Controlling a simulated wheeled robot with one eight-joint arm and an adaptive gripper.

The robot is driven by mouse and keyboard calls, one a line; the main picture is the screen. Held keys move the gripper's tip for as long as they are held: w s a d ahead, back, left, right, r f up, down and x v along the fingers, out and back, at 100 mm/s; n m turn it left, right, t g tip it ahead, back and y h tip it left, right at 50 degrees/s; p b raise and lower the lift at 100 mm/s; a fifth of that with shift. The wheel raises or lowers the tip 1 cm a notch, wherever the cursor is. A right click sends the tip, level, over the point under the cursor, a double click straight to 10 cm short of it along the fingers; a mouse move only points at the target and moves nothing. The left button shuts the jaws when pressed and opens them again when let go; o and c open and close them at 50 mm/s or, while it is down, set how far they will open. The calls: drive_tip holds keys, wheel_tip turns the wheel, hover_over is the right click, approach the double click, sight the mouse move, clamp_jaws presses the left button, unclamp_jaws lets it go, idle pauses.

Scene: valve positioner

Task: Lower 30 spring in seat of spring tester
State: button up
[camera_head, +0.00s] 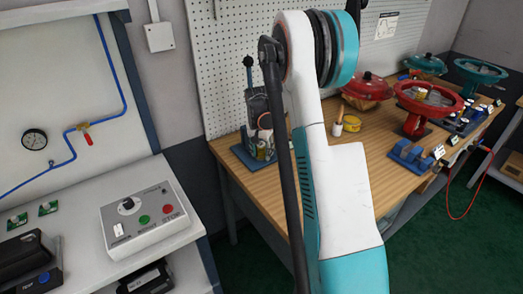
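What looks like the spring tester (250,88) stands on the left end of the wooden bench, behind my arm. It has a blue base plate (240,157) and a tall lever with a dark knob. Its right side and seat are partly hidden by my arm, and small parts at its foot are too small to tell apart. I cannot make out a spring labelled 30. My arm's white and teal links fill the middle of the view. My gripper does not show; the arm may be hiding it.
A control box (148,215) with buttons sits on the left counter. A pegboard (228,60) stands behind the tester.

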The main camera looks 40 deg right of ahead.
drive_tip(key=shift+w+a+r, duration=0.1)
drive_tip(key=shift+w+a, duration=0.05)
drive_tip(key=shift+w, duration=0.15)
drive_tip(key=shift+r, duration=0.2)
wheel_tip(320, 180, up, 11)
drive_tip(key=s+a, duration=0.1)
drive_tip(key=shift+s+a+r, duration=0.15)
drive_tip(key=shift+a, duration=0.05)
idle(0.4)
